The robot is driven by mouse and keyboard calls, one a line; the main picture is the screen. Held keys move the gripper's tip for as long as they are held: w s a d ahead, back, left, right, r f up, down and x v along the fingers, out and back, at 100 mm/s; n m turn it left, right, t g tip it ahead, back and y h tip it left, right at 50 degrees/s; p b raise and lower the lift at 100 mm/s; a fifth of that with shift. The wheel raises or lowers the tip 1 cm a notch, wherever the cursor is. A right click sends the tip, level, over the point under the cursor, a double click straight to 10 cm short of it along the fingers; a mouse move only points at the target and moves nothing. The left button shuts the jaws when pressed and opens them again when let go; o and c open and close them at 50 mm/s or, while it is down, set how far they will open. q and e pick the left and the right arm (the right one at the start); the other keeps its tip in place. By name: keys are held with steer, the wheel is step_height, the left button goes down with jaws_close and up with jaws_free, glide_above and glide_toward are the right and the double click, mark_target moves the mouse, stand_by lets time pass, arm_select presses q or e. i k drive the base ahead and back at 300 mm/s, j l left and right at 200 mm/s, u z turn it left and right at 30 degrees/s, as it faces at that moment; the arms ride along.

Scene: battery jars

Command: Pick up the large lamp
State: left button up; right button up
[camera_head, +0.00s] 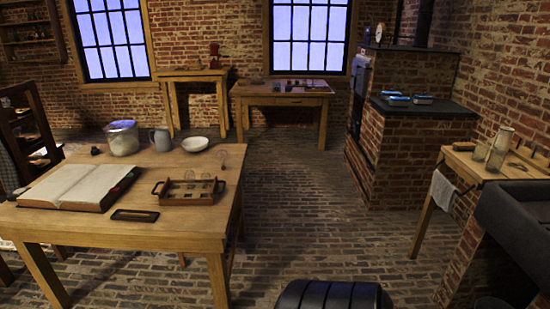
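I cannot pick out a large lamp with certainty. A small red object (214,55) stands on the back left side table, too small to identify. A tall pale cylinder (501,143) stands on the wooden side table at the right, and I cannot tell whether it is part of a lamp. Neither my left nor my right gripper shows in the head view.
The wooden table (165,235) at left holds an open book (78,185), a tray (189,193), a glass jar (122,138), a jug (161,139) and a bowl (195,144). A back table (283,92) and brick stove (405,150) stand beyond. The middle floor (310,205) is clear.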

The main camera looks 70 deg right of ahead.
mark_target(222, 156)
steer(key=z, duration=1.95)
steer(key=i+l+z, duration=0.6)
steer(key=i, duration=0.25)
steer(key=i+l, duration=0.1)
steer(key=i, duration=1.25)
steer(key=l, duration=0.1)
